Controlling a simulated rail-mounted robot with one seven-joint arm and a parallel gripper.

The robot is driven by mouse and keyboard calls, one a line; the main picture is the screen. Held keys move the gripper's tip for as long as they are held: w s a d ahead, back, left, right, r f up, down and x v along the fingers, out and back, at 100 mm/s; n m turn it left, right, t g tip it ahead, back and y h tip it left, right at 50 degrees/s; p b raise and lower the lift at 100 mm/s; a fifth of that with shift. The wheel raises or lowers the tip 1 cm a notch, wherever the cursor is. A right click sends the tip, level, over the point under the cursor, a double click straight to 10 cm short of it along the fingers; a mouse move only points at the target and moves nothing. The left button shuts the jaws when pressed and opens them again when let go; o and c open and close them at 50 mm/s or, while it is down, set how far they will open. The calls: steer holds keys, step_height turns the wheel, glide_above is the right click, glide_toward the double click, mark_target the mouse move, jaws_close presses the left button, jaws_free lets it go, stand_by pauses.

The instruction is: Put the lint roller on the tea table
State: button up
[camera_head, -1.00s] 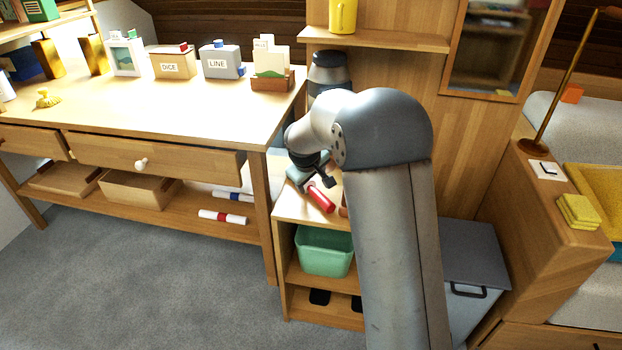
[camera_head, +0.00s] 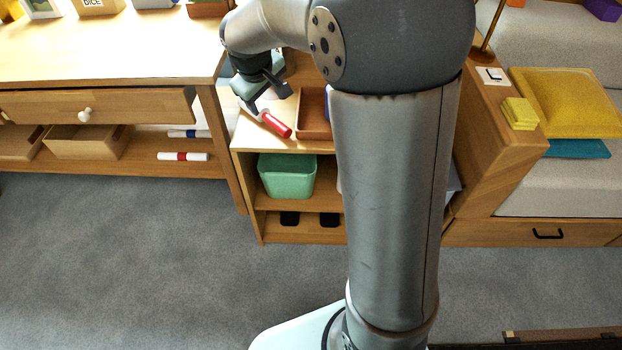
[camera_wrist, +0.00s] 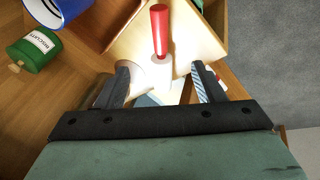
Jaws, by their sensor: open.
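The lint roller has a red handle (camera_head: 276,125) and a pale roller end, and lies on top of a small wooden shelf unit (camera_head: 247,137). In the wrist view, its red handle (camera_wrist: 159,30) points away from me and its white roller end lies between my fingers. My gripper (camera_head: 266,101) is just above the roller in the head view, pointing down. In the wrist view, my gripper (camera_wrist: 160,68) has its fingers apart on either side of the roller end, not closed on it. I cannot identify a tea table for certain in these views.
A brown tray (camera_head: 314,113) lies right beside the roller. A green biscuit tin (camera_wrist: 34,50) and a blue-and-white container (camera_wrist: 55,10) stand close by in the wrist view. A green bin (camera_head: 287,177) sits below. A desk (camera_head: 110,60) stands left; the grey carpet (camera_head: 150,260) is clear.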

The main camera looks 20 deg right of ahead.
steer(key=s+f+m+g+y, duration=0.1)
steer(key=s+f+m+g, duration=0.1)
steer(key=s, duration=1.3)
steer(key=s+d+f+m+g+y, duration=0.1)
steer(key=s+f+m+g, duration=0.1)
steer(key=s, duration=1.3)
steer(key=shift+s+d+f+m+g, duration=0.25)
steer(key=shift+f+m+g, duration=0.15)
steer(key=shift+f+m, duration=0.3)
